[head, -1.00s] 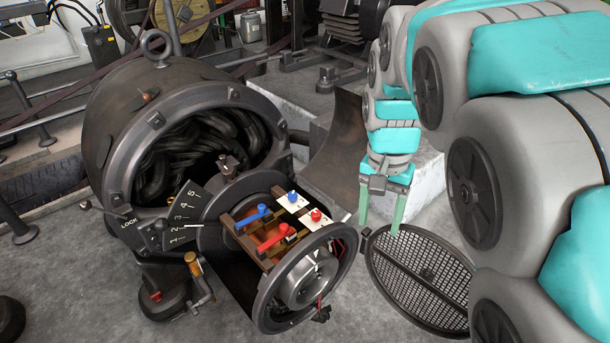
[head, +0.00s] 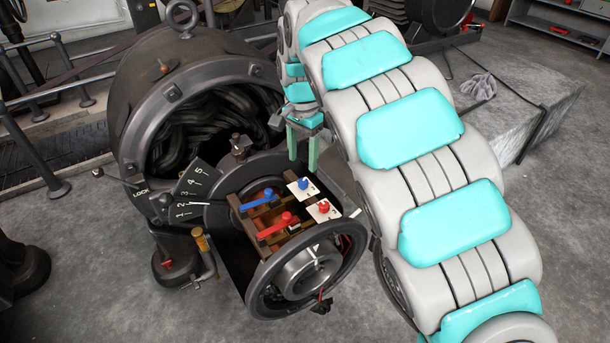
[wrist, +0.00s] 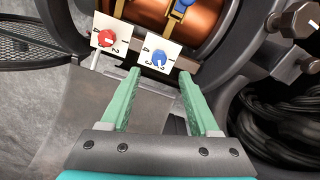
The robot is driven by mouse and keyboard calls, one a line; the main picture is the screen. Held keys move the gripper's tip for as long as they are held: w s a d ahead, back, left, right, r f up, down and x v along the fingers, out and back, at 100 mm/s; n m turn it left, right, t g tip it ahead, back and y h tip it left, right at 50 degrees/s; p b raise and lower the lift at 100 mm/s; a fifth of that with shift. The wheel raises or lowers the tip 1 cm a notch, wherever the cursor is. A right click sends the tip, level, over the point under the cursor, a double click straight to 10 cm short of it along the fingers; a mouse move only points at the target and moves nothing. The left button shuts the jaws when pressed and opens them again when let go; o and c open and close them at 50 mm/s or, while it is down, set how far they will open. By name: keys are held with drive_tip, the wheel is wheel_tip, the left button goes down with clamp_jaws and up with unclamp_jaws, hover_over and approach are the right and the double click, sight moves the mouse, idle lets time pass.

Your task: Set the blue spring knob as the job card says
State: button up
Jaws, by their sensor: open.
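The blue spring knob (head: 303,184) sits on a small white numbered plate on the dynamo's brush gear. It also shows in the wrist view (wrist: 159,59), ahead of and between my fingertips. My gripper (head: 302,150) is open and empty, pointing down just behind the blue knob in the head view. In the wrist view its green fingers (wrist: 158,75) stand apart on either side of the blue knob's plate, not touching the knob. The red knob (head: 323,206) is on a neighbouring plate, and in the wrist view (wrist: 108,38) it lies left of the fingers. I see no job card.
A blue lever (head: 261,200) and a red lever (head: 274,226) lie beside the knobs. The round end frame (head: 352,262) surrounds them in front. A numbered scale plate (head: 190,195) stands left. The dynamo housing (head: 140,110) is behind. A mesh cover (wrist: 30,40) lies at left.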

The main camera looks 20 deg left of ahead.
sight(303, 181)
wheel_tip(303, 181, down, 7)
drive_tip(key=shift+r, duration=0.15)
clamp_jaws()
idle(0.5)
drive_tip(key=shift+d, duration=0.1)
